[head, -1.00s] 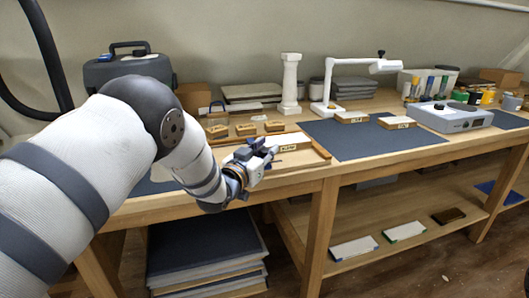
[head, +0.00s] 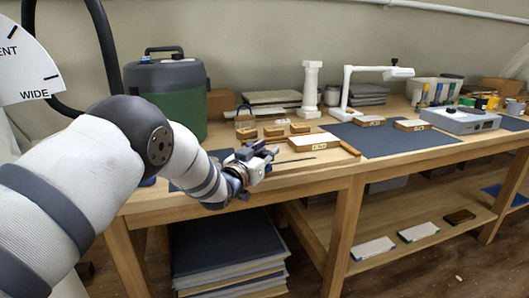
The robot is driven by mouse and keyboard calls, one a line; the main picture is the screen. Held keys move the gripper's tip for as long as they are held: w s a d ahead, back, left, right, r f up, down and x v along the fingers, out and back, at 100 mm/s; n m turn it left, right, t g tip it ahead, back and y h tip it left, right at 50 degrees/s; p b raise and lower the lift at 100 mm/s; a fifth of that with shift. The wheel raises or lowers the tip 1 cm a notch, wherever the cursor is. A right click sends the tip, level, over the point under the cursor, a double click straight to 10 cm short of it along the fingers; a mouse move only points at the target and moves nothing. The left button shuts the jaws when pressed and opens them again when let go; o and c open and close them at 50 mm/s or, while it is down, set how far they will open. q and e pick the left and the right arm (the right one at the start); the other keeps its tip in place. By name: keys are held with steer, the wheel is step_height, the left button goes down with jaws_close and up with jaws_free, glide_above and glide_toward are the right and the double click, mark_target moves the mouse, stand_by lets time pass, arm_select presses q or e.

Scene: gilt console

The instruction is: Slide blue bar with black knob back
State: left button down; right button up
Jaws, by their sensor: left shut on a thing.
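My left gripper (head: 268,157) is at the front part of the bench, just left of a white-topped wooden block with a label. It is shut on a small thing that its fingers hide. A thin dark rod (head: 296,160) shows just right of the fingertips, low over the bench top; I cannot tell whether it touches them. I cannot make out a blue bar or a black knob for certain. My right gripper is not in view.
The white-topped block (head: 315,142) is close to the right. Small wooden blocks (head: 274,132) and a white column (head: 312,88) stand behind. A green case (head: 180,110) stands back left. A dark blue mat (head: 385,140) lies right, with a grey box (head: 460,119) beyond.

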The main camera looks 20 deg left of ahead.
arm_select(q)
steer(key=shift+a+f, duration=0.2)
steer(key=shift+f, duration=0.1)
steer(key=c, duration=1.4)
jaws_free()
steer(key=shift+s, duration=0.1)
steer(key=shift+c, duration=0.2)
steer(key=shift+o, duration=0.7)
steer(key=shift+r, duration=0.2)
steer(key=s+a, duration=0.2)
steer(key=s, duration=1)
steer(key=shift+a, duration=0.2)
